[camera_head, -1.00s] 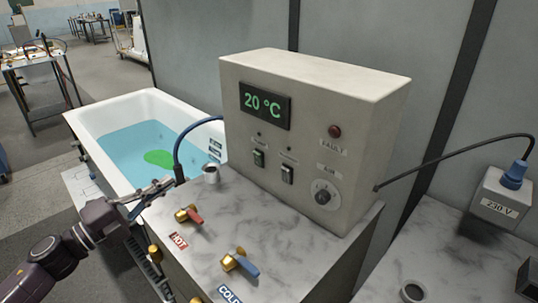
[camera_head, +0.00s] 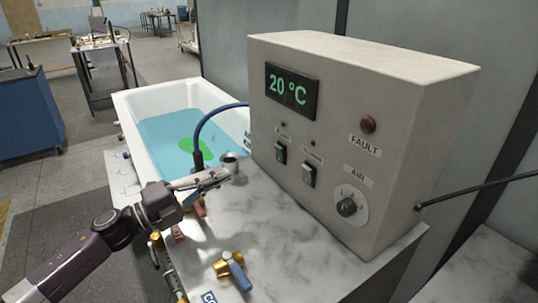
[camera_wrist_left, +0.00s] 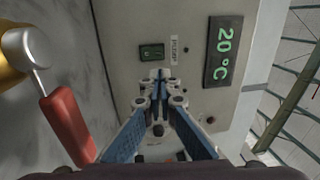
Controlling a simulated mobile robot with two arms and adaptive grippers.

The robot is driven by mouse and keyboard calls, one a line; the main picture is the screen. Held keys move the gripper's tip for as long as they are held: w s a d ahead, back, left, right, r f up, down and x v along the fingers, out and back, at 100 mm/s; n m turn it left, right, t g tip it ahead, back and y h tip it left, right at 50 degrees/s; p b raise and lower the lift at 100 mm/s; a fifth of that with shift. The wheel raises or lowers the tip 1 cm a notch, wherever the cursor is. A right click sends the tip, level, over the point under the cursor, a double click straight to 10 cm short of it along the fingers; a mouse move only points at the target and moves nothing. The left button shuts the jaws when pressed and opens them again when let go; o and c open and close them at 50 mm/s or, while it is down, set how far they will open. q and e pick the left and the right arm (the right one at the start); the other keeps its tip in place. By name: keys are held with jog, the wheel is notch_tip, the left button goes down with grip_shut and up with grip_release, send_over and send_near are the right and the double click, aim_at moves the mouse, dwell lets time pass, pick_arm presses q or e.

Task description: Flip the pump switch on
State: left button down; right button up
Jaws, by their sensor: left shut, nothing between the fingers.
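My left gripper (camera_head: 222,177) is shut and empty, pointing at the box from the left, apart from the switches. In the left wrist view the shut fingers (camera_wrist_left: 159,78) cover part of the panel. My right gripper is out of view.
A red-handled tap (camera_wrist_left: 68,122) is close beside the left gripper, partly hidden in the head view. A blue-handled tap (camera_head: 236,270) stands nearer on the marble top (camera_head: 300,245). A blue hose (camera_head: 200,128) and metal fitting (camera_head: 230,162) stand behind the gripper. The bathtub (camera_head: 130,103) is beyond.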

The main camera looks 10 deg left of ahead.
aim_at(277, 149)
pick_arm(q)
jog(key=p+x, duration=0.3)
jog(key=x, duration=1)
jog(key=shift+w+r+p, duration=0.1)
jog(key=shift+r+p, duration=0.05)
jog(key=shift+p, duration=0.25)
jog(key=shift+w+d, duration=0.35)
jog(key=shift+d, duration=0.05)
